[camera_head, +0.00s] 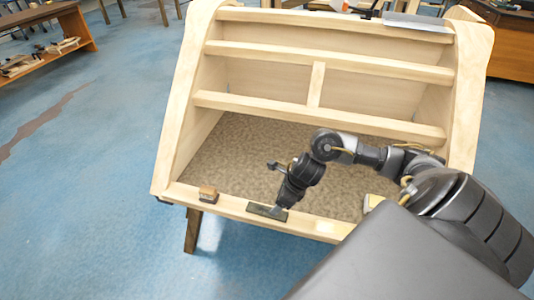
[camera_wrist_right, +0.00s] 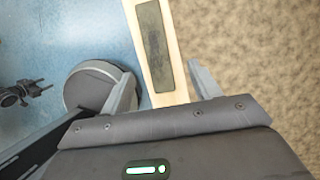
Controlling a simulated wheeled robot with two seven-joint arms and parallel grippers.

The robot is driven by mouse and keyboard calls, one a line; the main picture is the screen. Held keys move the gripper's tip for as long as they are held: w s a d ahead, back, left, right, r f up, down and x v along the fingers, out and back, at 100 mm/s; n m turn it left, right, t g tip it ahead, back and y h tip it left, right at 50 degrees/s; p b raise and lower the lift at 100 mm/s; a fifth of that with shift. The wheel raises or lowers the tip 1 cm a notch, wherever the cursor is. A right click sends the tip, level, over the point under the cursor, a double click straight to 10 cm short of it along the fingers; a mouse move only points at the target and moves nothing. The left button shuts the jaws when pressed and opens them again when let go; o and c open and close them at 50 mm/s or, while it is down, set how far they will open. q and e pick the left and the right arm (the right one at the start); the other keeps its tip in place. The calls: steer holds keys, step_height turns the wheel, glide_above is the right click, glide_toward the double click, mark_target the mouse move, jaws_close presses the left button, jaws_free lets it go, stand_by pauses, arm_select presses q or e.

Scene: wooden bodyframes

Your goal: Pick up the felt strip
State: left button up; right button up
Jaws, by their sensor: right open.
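The felt strip (camera_head: 259,210) is a flat dark grey-green strip lying along the pale front rail of the wooden frame (camera_head: 233,203). In the right wrist view the strip (camera_wrist_right: 154,45) lies lengthwise on the rail, running from between the fingers outward. My right gripper (camera_head: 280,208) is right above the strip's right end, pointing down. In the wrist view its two fingers (camera_wrist_right: 162,84) stand apart, one on each side of the rail, with nothing held. I cannot tell how far above the strip the fingertips are. My left gripper is not in view.
Crossbars (camera_head: 320,117) span the frame behind my arm. A patterned tan panel (camera_head: 240,160) fills its lower part. Blue floor lies in front.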

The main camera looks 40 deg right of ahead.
mark_target(267, 210)
steer(key=shift+s+x, duration=0.15)
steer(key=shift+x, duration=1.45)
steer(key=shift+s+x, duration=0.15)
steer(key=shift+x, duration=1.5)
steer(key=shift+a, duration=0.1)
steer(key=c, duration=1.1)
steer(key=shift+o, duration=0.2)
steer(key=shift+r, duration=0.1)
steer(key=shift+r, duration=0.15)
step_height(267, 210, up, 2)
steer(key=shift+w+r, duration=0.1)
steer(key=shift+r, duration=0.05)
steer(key=s+a+r+p, duration=0.4)
steer(key=s+a+r, duration=0.2)
steer(key=s+r, duration=0.4)
steer(key=s, duration=0.2)
steer(key=shift+s+a+p, duration=0.2)
steer(key=shift+s+p, duration=0.1)
steer(key=shift+p, duration=0.05)
